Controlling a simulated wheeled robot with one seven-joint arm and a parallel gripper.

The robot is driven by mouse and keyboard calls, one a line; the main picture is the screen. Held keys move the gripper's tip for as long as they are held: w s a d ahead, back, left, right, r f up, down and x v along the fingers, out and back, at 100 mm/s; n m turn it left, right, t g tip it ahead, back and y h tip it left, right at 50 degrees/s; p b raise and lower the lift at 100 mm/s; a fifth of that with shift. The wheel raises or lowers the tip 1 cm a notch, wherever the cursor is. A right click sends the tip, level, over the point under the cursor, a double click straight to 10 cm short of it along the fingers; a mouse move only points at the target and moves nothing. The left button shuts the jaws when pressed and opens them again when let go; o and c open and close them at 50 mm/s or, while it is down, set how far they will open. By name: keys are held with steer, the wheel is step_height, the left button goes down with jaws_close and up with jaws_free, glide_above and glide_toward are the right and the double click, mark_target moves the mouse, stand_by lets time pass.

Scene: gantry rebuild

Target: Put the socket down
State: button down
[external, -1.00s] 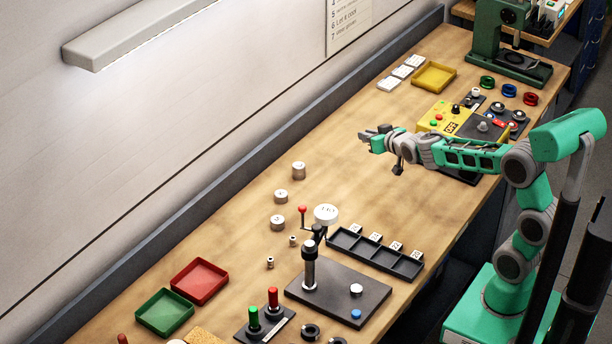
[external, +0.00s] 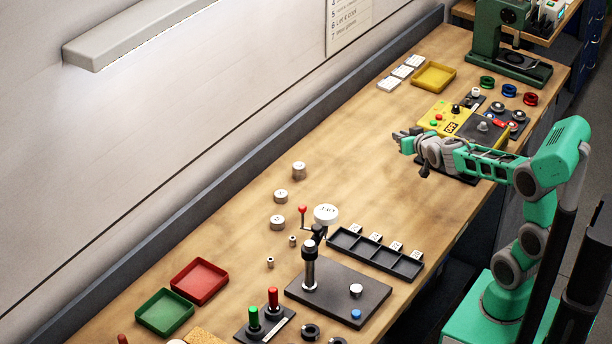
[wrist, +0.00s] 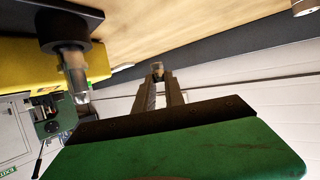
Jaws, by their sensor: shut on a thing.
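My gripper (external: 402,139) is over the bench, left of the yellow control box (external: 436,117). It also shows in the wrist view (wrist: 159,82), with its dark fingers shut on a small metallic piece, which I take as the socket (wrist: 158,68). The socket sits at the fingertips, and the fingers hide part of it. In the external view it is too small to make out. Two similar small metal pieces (external: 292,240) (external: 270,262) stand on the bench in front.
A black tray with compartments (external: 372,254) and white number labels lies at the bench's near edge. A dark base plate (external: 335,290) carries a post with a white disc (external: 326,214). White-topped cylinders (external: 281,196) stand to the left. The wooden bench middle (external: 350,175) is clear.

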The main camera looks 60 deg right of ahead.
steer(key=w+a+n+t+y, duration=0.3)
steer(key=a+n+y, duration=0.65)
steer(key=a, duration=1.05)
steer(key=s+a+r+n+g+y, duration=0.2)
steer(key=s+a+n+g+y, duration=0.25)
steer(key=a, duration=0.35)
steer(key=s+a+r+n+g+y, duration=0.35)
steer(key=s+a+y, duration=0.2)
steer(key=a, duration=0.35)
steer(key=n, duration=0.1)
glide_above(310, 232)
steer(key=shift+h, duration=0.25)
steer(key=f, duration=1)
steer(key=shift+s+d, duration=0.15)
steer(key=shift+s, duration=0.15)
steer(key=shift+w+f, duration=0.2)
steer(key=shift+f, duration=0.15)
step_height(310, 232, down, 3)
steer(key=shift+w+f+p, duration=0.15)
steer(key=shift+p, duration=0.3)
steer(key=shift+f, duration=0.1)
steer(key=c, duration=1.4)
jaws_free()
